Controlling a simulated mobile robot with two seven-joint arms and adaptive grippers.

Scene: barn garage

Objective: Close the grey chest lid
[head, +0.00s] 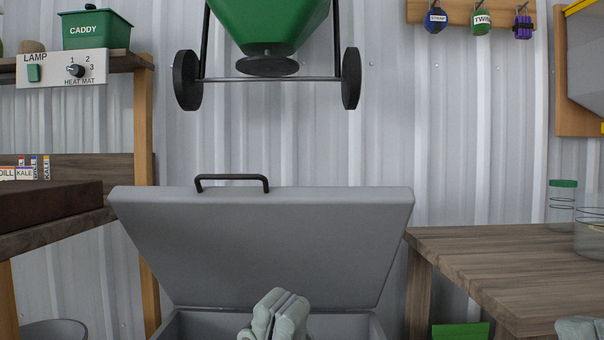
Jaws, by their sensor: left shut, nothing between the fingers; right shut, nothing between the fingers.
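The grey chest (190,326) stands at the bottom centre, cut off by the lower edge. Its grey lid (265,240) is open and tilted back towards the wall. A black handle (232,178) sits on the lid's upper edge, left of its middle. My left gripper (282,308) is shut and empty. It shows in front of the chest opening, below the handle in the picture; I cannot tell how deep it is. My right gripper (580,328) is shut and empty at the bottom right corner, mostly out of frame. The chest's inside is mostly hidden.
A green spreader (270,25) with black wheels hangs on the metal wall above the lid. A wooden table (500,255) with glass jars (562,203) stands on the right. A wooden shelf unit (144,130) stands on the left. Both flank the chest closely.

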